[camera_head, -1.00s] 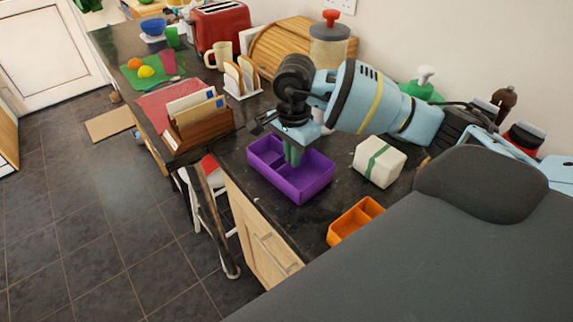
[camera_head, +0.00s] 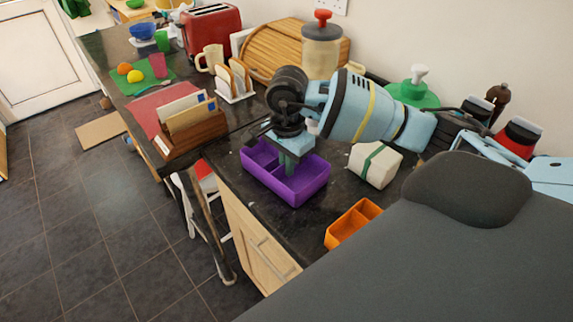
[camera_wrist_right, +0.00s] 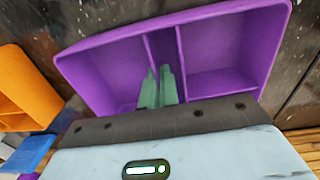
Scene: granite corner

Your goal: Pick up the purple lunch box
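The purple lunch box (camera_head: 305,192) sits on the dark counter near its front edge, open at the top and split by inner dividers. It also fills the upper part of the right wrist view (camera_wrist_right: 105,65). My right gripper (camera_head: 291,168) points down into the box from above. Its two green fingers (camera_wrist_right: 158,85) are close together at the divider. I cannot tell whether they press on it. The box appears to rest on the counter. My left gripper is not in view.
A white package with a green band (camera_head: 376,164) stands right of the box, and an orange divided box (camera_head: 353,223) lies in front. A wooden letter holder (camera_head: 193,137) and toast rack (camera_head: 235,88) are to the left. A canister (camera_head: 321,48) stands behind.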

